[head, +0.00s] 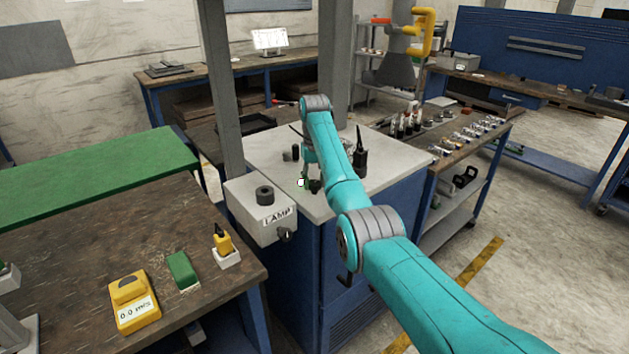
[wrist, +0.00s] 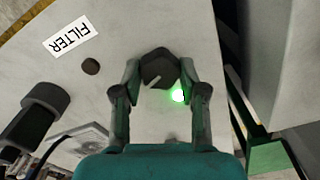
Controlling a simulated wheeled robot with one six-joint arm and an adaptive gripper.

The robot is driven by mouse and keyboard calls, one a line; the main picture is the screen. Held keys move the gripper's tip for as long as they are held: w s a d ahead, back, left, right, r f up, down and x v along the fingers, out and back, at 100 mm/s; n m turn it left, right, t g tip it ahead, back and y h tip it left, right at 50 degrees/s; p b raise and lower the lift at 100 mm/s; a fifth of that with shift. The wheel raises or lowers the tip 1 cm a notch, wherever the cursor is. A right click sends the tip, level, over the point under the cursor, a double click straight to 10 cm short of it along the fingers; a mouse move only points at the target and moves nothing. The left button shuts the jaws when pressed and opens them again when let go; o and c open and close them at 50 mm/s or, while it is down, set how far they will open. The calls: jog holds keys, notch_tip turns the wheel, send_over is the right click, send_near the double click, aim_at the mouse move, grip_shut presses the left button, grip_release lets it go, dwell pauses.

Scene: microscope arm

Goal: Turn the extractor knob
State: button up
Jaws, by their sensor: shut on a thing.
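In the wrist view, a dark faceted knob (wrist: 158,68) with a pale pointer line stands on a light grey top. No label naming it shows. My gripper (wrist: 160,76) has its two teal fingers closed on opposite sides of this knob. A green light (wrist: 178,95) glows just beside the knob, near the right finger. In the head view, my gripper (head: 313,180) points down at the front of the grey cabinet top (head: 275,147), and the knob is hard to make out there.
A FILTER label (wrist: 66,34) and a small dark button (wrist: 91,66) lie up and left of the knob. A black cylinder (wrist: 45,98) stands at the left. A grey LAMP box (head: 250,220) adjoins the cabinet. A black radio-like object (head: 360,157) stands right of my arm.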

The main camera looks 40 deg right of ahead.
jog(key=shift+m, duration=2.3)
jog(key=o, duration=1.1)
jog(key=shift+o, duration=0.2)
